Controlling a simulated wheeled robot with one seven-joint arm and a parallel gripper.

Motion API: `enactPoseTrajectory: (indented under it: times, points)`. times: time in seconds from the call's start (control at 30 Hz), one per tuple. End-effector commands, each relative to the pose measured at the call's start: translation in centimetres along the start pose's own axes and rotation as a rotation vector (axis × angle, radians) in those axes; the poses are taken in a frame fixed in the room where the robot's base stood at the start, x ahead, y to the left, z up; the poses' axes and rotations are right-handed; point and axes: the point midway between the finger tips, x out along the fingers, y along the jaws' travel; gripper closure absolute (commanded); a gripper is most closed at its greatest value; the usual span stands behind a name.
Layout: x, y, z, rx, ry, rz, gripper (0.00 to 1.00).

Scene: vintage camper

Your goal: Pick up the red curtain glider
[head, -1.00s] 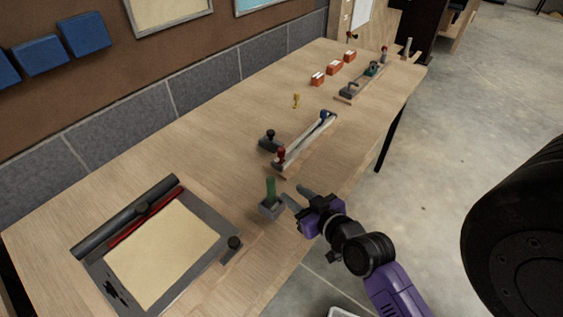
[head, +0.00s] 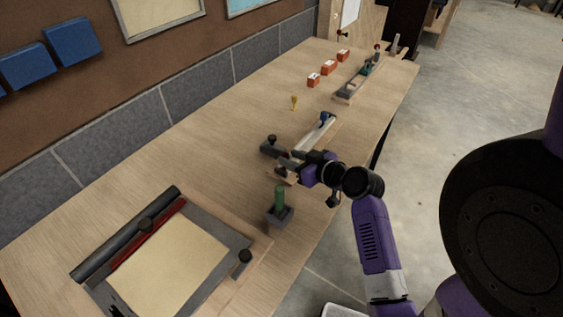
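A pale curtain rail (head: 318,136) on a wooden base lies along the right part of the workbench, with a blue piece (head: 325,118) at its far end. My gripper (head: 284,162) is at the near end of this rail, low over it. The red curtain glider, seen standing at that end before, is now mostly or wholly hidden by my gripper. I cannot tell whether the fingers are around it, touching it, or open or shut.
A green-handled tool in a grey holder (head: 280,214) stands just nearer than my gripper. A dark block with a knob (head: 272,147) is left of the rail. A framed printing board (head: 172,262) fills the near left. Orange boxes (head: 329,67) and another fixture (head: 352,84) stand farther back.

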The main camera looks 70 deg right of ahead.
Motion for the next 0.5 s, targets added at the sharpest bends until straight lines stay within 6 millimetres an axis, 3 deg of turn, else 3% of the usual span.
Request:
enactPoseTrajectory:
  times: [0.5]
  points:
    - [5.8, 0.4, 0.6, 0.000, 0.001, 0.002, 0.66]
